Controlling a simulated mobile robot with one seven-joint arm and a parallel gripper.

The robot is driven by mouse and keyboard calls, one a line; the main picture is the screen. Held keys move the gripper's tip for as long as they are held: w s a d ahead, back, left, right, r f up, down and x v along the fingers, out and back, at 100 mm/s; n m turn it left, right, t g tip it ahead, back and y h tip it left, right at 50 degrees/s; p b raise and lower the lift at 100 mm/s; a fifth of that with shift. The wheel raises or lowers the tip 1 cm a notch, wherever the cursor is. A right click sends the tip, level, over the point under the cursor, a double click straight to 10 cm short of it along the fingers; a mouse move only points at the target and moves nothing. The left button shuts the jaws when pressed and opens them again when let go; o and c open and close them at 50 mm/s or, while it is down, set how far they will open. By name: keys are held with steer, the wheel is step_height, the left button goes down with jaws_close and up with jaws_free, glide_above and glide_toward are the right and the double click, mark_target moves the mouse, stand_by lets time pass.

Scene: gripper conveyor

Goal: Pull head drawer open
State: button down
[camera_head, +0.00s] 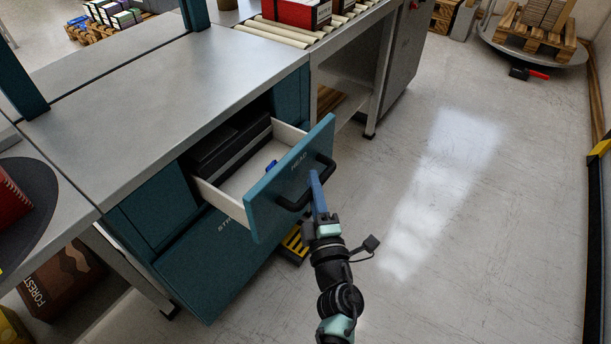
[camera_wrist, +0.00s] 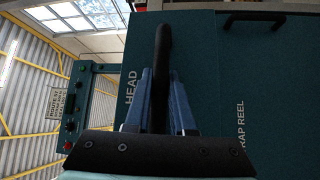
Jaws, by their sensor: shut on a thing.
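The head drawer (camera_head: 282,190) is a teal front labelled HEAD with a black bar handle (camera_head: 306,184), and it stands pulled out from the cabinet. Its white-walled inside shows a dark box (camera_head: 228,145) at the back and a small blue item (camera_head: 270,165). My gripper (camera_head: 317,190) has blue fingers at the handle. In the wrist view the handle (camera_wrist: 162,70) runs between the two fingers of my gripper (camera_wrist: 160,100), which are shut on it. The HEAD label (camera_wrist: 130,87) shows beside the left finger.
A lower teal front (camera_head: 215,262), partly hidden, sits under the open drawer. The grey worktop (camera_head: 150,90) lies above the cabinet. A roller conveyor (camera_head: 290,30) carries a red box (camera_head: 297,12). The pale floor (camera_head: 430,220) to the right is clear.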

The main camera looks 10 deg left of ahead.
steer(key=shift+s+d, duration=0.1)
steer(key=shift+d, duration=0.3)
steer(key=c, duration=0.8)
jaws_free()
steer(key=shift+o, duration=0.2)
steer(key=shift+a, duration=0.1)
steer(key=p+v, duration=0.3)
steer(key=v, duration=1)
